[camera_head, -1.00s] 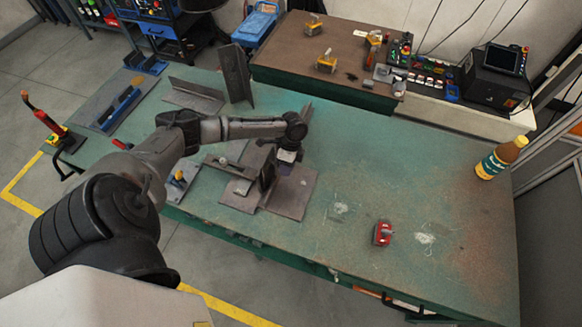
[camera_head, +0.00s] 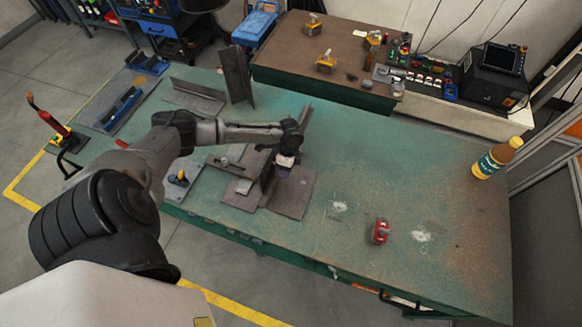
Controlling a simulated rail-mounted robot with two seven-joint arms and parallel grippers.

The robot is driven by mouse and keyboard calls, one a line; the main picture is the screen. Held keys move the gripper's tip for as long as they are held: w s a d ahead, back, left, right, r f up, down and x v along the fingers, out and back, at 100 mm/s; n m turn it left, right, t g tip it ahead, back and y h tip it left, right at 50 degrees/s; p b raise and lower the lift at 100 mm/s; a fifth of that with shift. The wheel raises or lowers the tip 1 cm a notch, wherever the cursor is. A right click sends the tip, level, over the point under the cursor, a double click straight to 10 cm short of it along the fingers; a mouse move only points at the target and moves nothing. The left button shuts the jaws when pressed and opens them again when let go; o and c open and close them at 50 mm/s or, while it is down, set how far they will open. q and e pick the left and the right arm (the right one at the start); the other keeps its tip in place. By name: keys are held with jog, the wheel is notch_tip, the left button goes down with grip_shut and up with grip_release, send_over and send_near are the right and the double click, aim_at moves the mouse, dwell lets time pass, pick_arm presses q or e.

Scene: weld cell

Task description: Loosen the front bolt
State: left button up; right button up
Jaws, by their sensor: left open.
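My left arm reaches in from the left over the green workbench (camera_head: 370,175). My left gripper (camera_head: 284,165) points down over a dark steel fixture (camera_head: 240,194) of flat plates with an upright plate. The gripper is open, but its fingertips are small and partly hidden by the wrist. I cannot make out the front bolt; it is too small or hidden by the gripper and upright plate. A clamp with a yellow part (camera_head: 180,178) lies left of the fixture. My right gripper does not show.
A red object (camera_head: 380,231) lies on the bench's front right part. A bottle (camera_head: 497,158) stands at its right end. Angled steel pieces (camera_head: 236,76) stand at the back. A brown table (camera_head: 290,55) with yellow tools adjoins behind. The bench's right middle is clear.

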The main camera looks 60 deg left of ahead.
pick_arm(q)
jog(key=shift+r, duration=0.1)
jog(key=r+p, duration=0.4)
jog(key=r, duration=0.1)
jog(key=shift+w+a+p, duration=0.25)
jog(key=shift+w+p, duration=0.1)
jog(key=shift+f, duration=0.1)
dwell(0.6)
